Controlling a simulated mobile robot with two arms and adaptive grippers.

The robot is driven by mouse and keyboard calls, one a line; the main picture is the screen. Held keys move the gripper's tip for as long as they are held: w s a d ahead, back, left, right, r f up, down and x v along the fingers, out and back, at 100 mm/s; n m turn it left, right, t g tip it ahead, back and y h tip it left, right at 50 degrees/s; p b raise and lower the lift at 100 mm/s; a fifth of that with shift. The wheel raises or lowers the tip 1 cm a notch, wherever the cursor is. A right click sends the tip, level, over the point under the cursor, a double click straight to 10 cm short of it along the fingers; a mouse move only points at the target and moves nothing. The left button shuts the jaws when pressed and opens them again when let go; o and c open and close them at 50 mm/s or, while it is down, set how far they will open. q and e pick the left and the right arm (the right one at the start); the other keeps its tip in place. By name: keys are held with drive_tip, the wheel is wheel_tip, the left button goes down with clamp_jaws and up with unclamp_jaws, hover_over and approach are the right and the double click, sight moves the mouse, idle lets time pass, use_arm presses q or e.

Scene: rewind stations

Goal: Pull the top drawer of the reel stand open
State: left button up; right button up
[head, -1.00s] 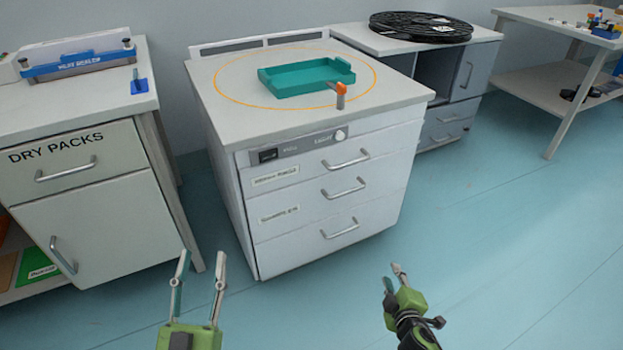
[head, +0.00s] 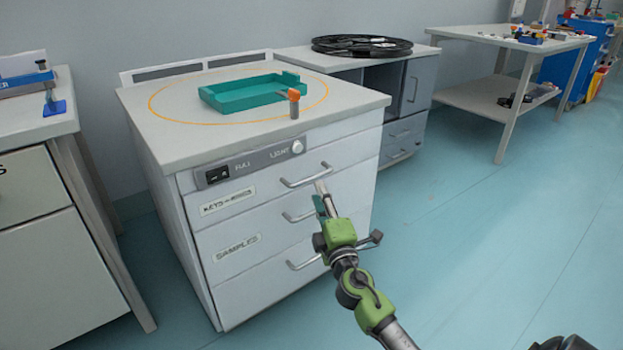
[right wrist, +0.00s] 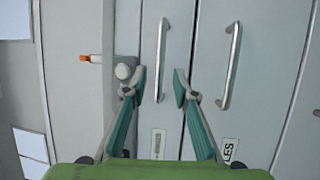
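The white cabinet (head: 240,290) has three drawers, all shut flush. Its top drawer (head: 264,192) carries a KEYS label and a bar handle (head: 306,179). My right gripper (head: 321,197) is in front of the cabinet's right part, overlapping the middle handle in the head view. In the right wrist view my right gripper (right wrist: 160,84) is open and empty. The top drawer handle (right wrist: 162,55) lies between its fingertips in the picture, seemingly still beyond them. The second handle (right wrist: 231,65) is to the right. My left gripper is out of view.
A teal tray (head: 245,98) and an orange-capped post (head: 294,105) are on the cabinet top. Behind it, a grey cabinet (head: 408,125) holds a black reel (head: 360,46). A table (head: 500,40) stands at the back right. Floor at the right is clear.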

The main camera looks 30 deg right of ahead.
sight(313, 179)
drive_tip(key=x, duration=0.7)
drive_tip(key=shift+w+d, duration=0.1)
clamp_jaws()
